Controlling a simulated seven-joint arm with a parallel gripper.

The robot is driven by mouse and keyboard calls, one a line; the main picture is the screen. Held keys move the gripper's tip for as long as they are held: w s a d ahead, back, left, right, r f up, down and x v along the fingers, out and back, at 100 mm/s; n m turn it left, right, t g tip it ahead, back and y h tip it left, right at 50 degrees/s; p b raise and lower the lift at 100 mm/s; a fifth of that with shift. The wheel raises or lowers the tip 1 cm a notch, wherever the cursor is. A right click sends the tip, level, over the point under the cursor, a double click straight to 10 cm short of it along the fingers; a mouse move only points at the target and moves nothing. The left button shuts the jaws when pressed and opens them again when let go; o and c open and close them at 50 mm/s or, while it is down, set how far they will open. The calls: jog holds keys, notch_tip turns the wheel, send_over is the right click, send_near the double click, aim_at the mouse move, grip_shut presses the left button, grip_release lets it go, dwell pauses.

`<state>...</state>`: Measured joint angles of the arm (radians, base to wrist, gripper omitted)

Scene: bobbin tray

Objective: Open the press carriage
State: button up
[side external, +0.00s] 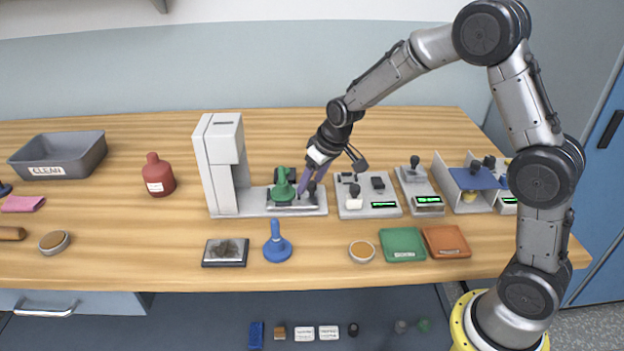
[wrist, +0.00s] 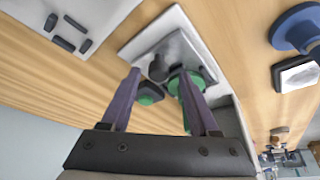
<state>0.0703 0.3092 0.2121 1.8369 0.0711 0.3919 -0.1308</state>
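The press (side external: 222,165) is a tall white-grey column with a flat base at the left of the machines. Its dark carriage (side external: 296,201) sits on that base, to the right of the column. A green knobbed piece (side external: 283,187) stands on the carriage; it also shows in the wrist view (wrist: 190,88), partly behind a finger. My gripper (side external: 306,184), with purple fingers, reaches down at the carriage's right end. In the wrist view my gripper (wrist: 158,75) is open, and a dark grey knob (wrist: 157,66) shows between its fingertips with gaps on both sides. Whether it touches cannot be told.
A grey panel with a black lever (side external: 368,196) stands close on the right, with more devices beyond. A red bottle (side external: 159,176) stands left. Bare wood lies between the bottle and the press.

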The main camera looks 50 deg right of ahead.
jog(key=shift+r, duration=0.1)
jog(key=v, duration=1.3)
jog(key=shift+r, duration=0.35)
jog(key=shift+s, duration=0.1)
jog(key=s+a+r+t, duration=0.2)
jog(key=s+r, duration=0.6)
jog(key=s, duration=0.5)
jog(key=s+f, duration=0.3)
jog(key=s, duration=0.3)
jog(key=s+f+g, duration=0.1)
jog(key=s+f, duration=0.3)
jog(key=s, duration=0.3)
jog(key=shift+s+a, duration=0.25)
jog(key=shift+a, duration=0.15)
